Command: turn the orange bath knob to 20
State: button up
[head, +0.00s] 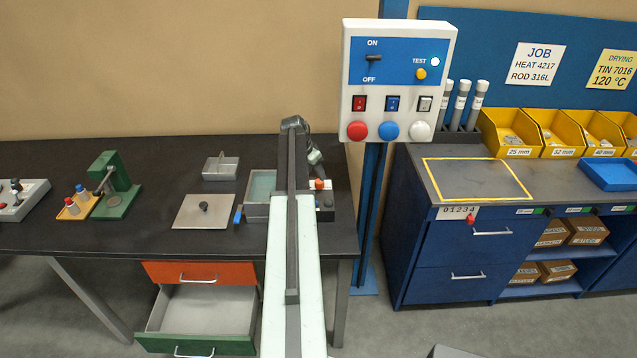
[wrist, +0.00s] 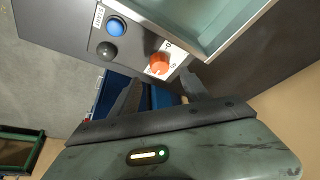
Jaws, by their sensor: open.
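The orange bath knob (wrist: 159,64) sits on the grey control panel beside the bath (wrist: 212,50), with a white scale plate partly visible around it. The scale numbers are too small to read. In the head view the knob (head: 319,184) shows just right of my arm, below my gripper (head: 315,158). In the wrist view my gripper (wrist: 160,90) is open, its two dark fingers apart, with the knob in line with the gap between them. Whether the fingers reach down beside the knob cannot be told. In the head view my arm covers part of the bath (head: 256,209).
A blue button (wrist: 115,26) and a black knob (wrist: 107,51) share the panel. A switch box (head: 398,80) on a blue post stands at the right.

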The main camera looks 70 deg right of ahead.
aim_at(319, 181)
jog(key=b+x, duration=0.4)
jog(key=x, duration=0.2)
jog(key=shift+r, duration=0.1)
grip_shut()
jog(key=shift+w, duration=0.1)
